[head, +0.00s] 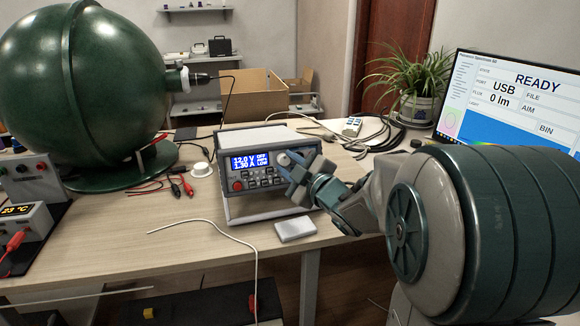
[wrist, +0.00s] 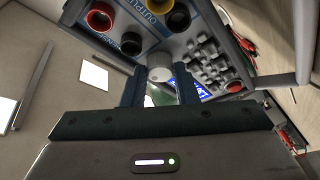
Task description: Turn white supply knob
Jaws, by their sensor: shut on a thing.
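The grey power supply (head: 262,203) stands on the desk with its front panel towards me. Its blue display (head: 250,161) reads 12.0 V and 1.50 A, with OFF beside the voltage. The white supply knob (head: 283,159) is at the panel's upper right, partly covered by my gripper (head: 293,172). In the wrist view the round white knob (wrist: 159,66) sits between the two fingertips of my gripper (wrist: 161,82). My gripper is shut on the knob. Button rows (wrist: 207,60) and output sockets (wrist: 130,43) flank it.
A white block (head: 295,229) lies on the desk just below my gripper. A white cable (head: 225,232) crosses the desk front. A large green sphere (head: 105,85) stands left, red and black leads (head: 180,185) beside it. A monitor (head: 510,100) and plant (head: 405,85) are right.

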